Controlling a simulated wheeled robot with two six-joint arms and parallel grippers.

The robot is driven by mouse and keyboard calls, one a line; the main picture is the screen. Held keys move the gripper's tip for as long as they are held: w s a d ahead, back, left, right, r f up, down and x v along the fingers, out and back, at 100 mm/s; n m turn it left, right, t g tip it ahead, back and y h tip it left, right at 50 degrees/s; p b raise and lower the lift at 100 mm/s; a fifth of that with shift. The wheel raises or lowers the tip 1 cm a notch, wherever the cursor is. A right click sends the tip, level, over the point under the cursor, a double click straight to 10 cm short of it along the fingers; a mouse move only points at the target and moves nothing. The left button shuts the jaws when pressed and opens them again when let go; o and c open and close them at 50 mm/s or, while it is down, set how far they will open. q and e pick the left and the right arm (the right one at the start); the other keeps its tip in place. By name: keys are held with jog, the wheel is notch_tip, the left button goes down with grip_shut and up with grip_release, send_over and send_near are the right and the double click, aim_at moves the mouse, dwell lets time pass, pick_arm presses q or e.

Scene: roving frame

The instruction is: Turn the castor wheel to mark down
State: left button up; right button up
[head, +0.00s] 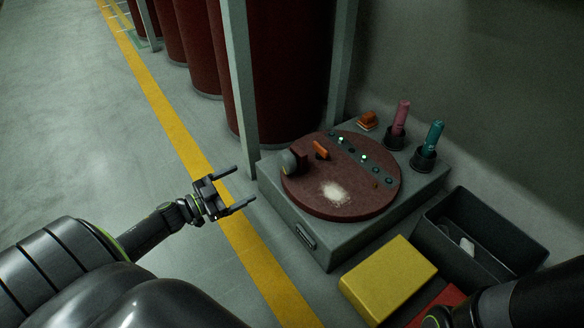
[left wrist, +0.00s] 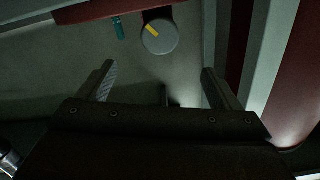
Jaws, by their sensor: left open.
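The castor wheel (head: 289,162) is a grey disc on a dark block at the left edge of a round brown turntable (head: 335,208). In the left wrist view the wheel (left wrist: 165,40) shows its face, with a yellow mark lying toward the upper left of the picture. My left gripper (head: 239,187) is open and empty, to the left of the wheel and apart from it. Its two fingers (left wrist: 162,88) show below the wheel in the left wrist view. My right gripper is not visible; only part of a dark arm shows at the lower right.
The turntable sits on a grey pedestal (head: 320,245). Pink (head: 401,118) and teal (head: 433,137) handles stand behind. A yellow box (head: 389,280) and dark bin (head: 508,220) are at right. A grey post (head: 240,80) rises close behind.

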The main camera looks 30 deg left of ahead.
aim_at(282, 164)
pick_arm(q)
jog(key=b+x, duration=0.5)
jog(key=x, duration=0.9)
jog(key=shift+w+d+b, duration=0.1)
jog(key=shift+w+b, duration=0.05)
jog(key=shift+b, duration=0.2)
jog(key=shift+w+d+r, duration=0.1)
jog(key=shift+w+d, duration=0.1)
jog(key=shift+w, duration=0.3)
jog(key=c, duration=1)
